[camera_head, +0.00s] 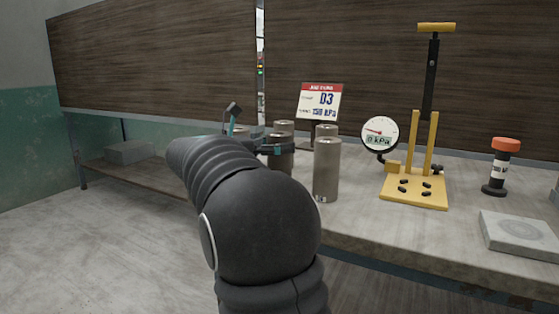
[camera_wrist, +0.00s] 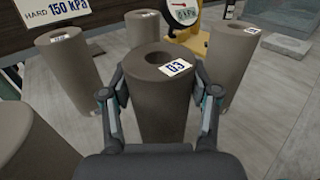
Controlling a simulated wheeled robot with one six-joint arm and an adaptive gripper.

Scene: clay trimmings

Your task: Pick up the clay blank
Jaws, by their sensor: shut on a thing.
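Several grey-brown clay blanks, upright cylinders with labels on top, stand on the workbench. My gripper (camera_wrist: 160,88) is shut on one clay blank (camera_wrist: 158,118), with a finger on either side of its upper part. Its top has a round hollow and a white label that seems to end in 3. In the head view my gripper (camera_head: 277,149) is partly hidden by my arm, and the held blank (camera_head: 281,164) shows below it. The blank's bottom is hidden, so I cannot tell whether it touches the bench.
Other blanks stand close by: one at front right (camera_head: 326,172), others behind and left (camera_wrist: 70,62). A sign (camera_head: 320,101) reads D3 and 150 kPa.

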